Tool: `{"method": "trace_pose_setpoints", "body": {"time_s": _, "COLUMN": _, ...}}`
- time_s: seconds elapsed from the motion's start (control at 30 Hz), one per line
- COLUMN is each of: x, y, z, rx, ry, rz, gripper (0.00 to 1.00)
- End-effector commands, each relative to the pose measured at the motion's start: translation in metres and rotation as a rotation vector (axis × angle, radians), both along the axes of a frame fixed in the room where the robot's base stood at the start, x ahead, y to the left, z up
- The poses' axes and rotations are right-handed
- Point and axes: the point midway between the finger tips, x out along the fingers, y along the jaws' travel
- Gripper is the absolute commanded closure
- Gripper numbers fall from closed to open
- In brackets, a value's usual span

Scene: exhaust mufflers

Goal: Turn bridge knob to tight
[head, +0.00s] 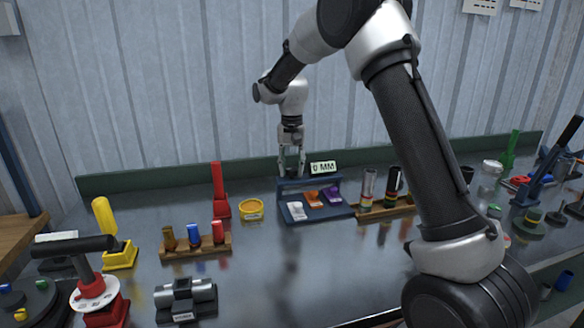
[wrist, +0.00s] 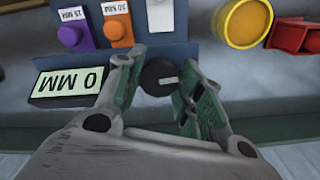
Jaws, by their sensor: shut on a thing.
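The bridge knob looks to be the round black knob (wrist: 159,77) at the back edge of a blue stand; a short pale mark shows on its face. In the wrist view it sits between the two green-padded fingers of my gripper (wrist: 162,72), which is shut on it. In the head view my gripper (head: 291,170) points down at the back of the blue stand (head: 325,212), and the knob is hidden there. A sign reading "0 MM" (wrist: 70,81) stands beside the knob; it also shows in the head view (head: 323,167). No word "tight" is readable.
White (head: 297,211), orange (head: 313,199) and purple (head: 332,195) blocks sit on the stand. A yellow ring (head: 251,209) and a red upright tool (head: 219,192) stand to its left, a wooden rack with cylinders (head: 385,212) to its right.

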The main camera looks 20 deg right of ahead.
Motion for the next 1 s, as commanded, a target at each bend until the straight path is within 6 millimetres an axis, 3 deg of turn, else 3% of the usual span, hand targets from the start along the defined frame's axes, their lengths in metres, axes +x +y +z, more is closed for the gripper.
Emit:
{"method": "trace_pose_setpoints", "body": {"time_s": 0.3, "x": 0.0011, "y": 0.0002, "z": 0.0012, "rx": 0.0, "ry": -0.003, "rz": -0.102, "gripper": 0.87}}
{"method": "trace_pose_setpoints", "body": {"time_s": 0.8, "x": 0.0011, "y": 0.0002, "z": 0.0012, "rx": 0.001, "ry": -0.004, "rz": -0.119, "gripper": 0.87}}
{"method": "trace_pose_setpoints", "body": {"time_s": 0.83, "x": 0.0011, "y": 0.0002, "z": 0.0012, "rx": 0.001, "ry": -0.004, "rz": -0.119, "gripper": 0.6}}
{"method": "trace_pose_setpoints", "body": {"time_s": 0.93, "x": 0.001, "y": 0.0003, "z": 0.001, "rx": 0.0, "ry": -0.003, "rz": -0.118, "gripper": 0.42}}
{"method": "trace_pose_setpoints", "body": {"time_s": 1.0, "x": 0.0007, "y": 0.0003, "z": 0.0008, "rx": 0.0, "ry": -0.002, "rz": -0.118, "gripper": 0.42}}
